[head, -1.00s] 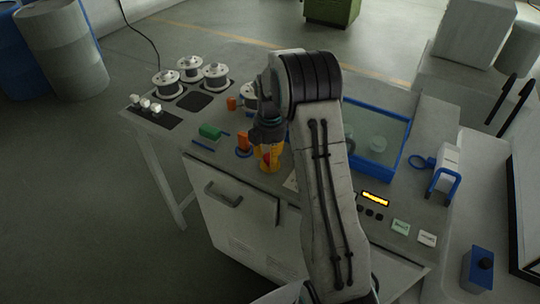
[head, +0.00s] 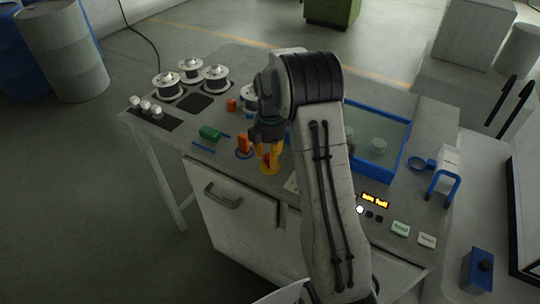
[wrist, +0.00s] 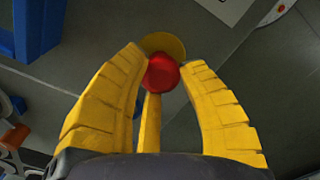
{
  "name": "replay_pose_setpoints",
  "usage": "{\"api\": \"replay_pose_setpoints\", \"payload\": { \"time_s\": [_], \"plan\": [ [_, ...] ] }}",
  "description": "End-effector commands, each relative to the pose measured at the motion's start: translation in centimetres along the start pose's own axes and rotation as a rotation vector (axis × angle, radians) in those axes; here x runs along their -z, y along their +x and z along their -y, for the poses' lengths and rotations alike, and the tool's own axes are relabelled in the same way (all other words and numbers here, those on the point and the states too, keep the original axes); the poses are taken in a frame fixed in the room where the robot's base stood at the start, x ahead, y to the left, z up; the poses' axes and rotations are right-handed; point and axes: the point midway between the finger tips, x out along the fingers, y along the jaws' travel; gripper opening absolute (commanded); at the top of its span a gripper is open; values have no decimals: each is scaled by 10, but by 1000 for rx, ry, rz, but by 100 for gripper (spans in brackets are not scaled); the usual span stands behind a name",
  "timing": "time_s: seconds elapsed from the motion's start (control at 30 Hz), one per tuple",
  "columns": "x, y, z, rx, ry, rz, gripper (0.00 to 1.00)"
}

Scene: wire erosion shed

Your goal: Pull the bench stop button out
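The bench stop button is a round red knob (wrist: 162,73) over a yellow disc (wrist: 166,45) in the wrist view. My gripper (wrist: 163,68) has yellow fingers closed in around the knob, one at each side and a third below it in the picture. The fingertips appear to touch its sides. In the head view, my gripper (head: 268,160) points down at the bench front edge, with a bit of the red knob (head: 266,158) showing between the fingers. The yellow base (head: 270,168) shows beneath. How far the knob stands out is hard to tell.
An amber display (head: 375,200) with a white lit lamp (head: 360,209) is right of my arm. A blue-rimmed tank (head: 398,163) is behind.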

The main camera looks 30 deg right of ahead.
Motion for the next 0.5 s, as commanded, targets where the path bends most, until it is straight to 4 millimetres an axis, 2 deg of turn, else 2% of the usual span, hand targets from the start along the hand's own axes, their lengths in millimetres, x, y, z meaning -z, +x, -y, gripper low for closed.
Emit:
{"api": "replay_pose_setpoints", "payload": {
  "time_s": [0.03,0.3,0.5],
  "plan": [
    [0,-1,0,-1,0,0,39],
    [0,0,0,-2,0,0,62],
    [0,0,-1,-2,0,0,62]
  ]
}}
